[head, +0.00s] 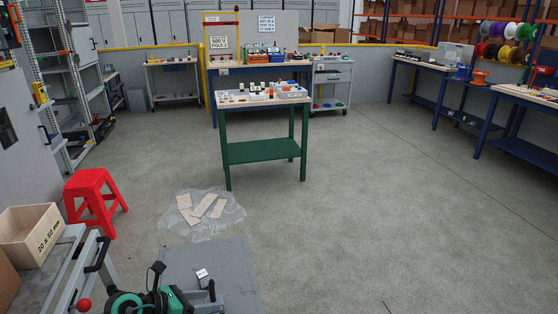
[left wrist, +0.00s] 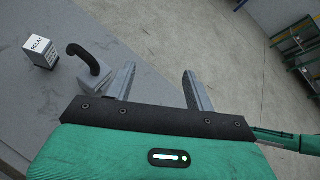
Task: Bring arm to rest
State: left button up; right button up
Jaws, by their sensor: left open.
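My left gripper (left wrist: 160,84) shows in the left wrist view with its two grey fingers well apart and nothing between them. Its green and black body (head: 165,300) shows low in the head view, near the bottom edge. A small white and grey box marked RELAY (left wrist: 40,52) stands on a grey flat surface, apart from the fingers; it also shows in the head view (head: 203,275). A black curved handle (left wrist: 85,58) on a grey part stands between the box and the left finger. My right gripper is not in view.
A bench (head: 50,280) with a wooden bin (head: 30,235) stands at lower left, beside a red stool (head: 95,200). Wooden pieces (head: 202,206) lie on a plastic sheet ahead. A green table (head: 263,151) stands beyond. The floor to the right is clear.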

pick_arm(q)
jog(key=s+d+r+n+t, duration=0.1)
jog(key=d+r+n+t, duration=0.2)
jog(key=r+n+t, duration=0.95)
jog(key=s+a+f+n+g+y, duration=0.3)
jog(key=s+a+f+n+y, duration=0.3)
jog(key=n, duration=0.6)
jog(key=s+a+f+n+g+y, duration=0.35)
jog(key=n+y, duration=0.35)
jog(key=n, duration=0.4)
jog(key=s+d+f+n+g+h, duration=0.1)
jog(key=s+d+f+n+g, duration=0.25)
jog(key=s, duration=0.55)
jog(key=s+a+f+n+g+h, duration=0.1)
jog(key=s+f+n+g+h, duration=0.15)
jog(key=s+f+g, duration=0.5)
notch_tip(320, 180, down, 25)
jog(key=s+p, duration=0.2)
jog(key=s+a+f+y+p, duration=0.1)
jog(key=s+a+f+p, duration=0.1)
jog(key=s+f, duration=1.7)
jog(key=shift+s+a+g, duration=0.3)
jog(key=shift+s+a, duration=0.05)
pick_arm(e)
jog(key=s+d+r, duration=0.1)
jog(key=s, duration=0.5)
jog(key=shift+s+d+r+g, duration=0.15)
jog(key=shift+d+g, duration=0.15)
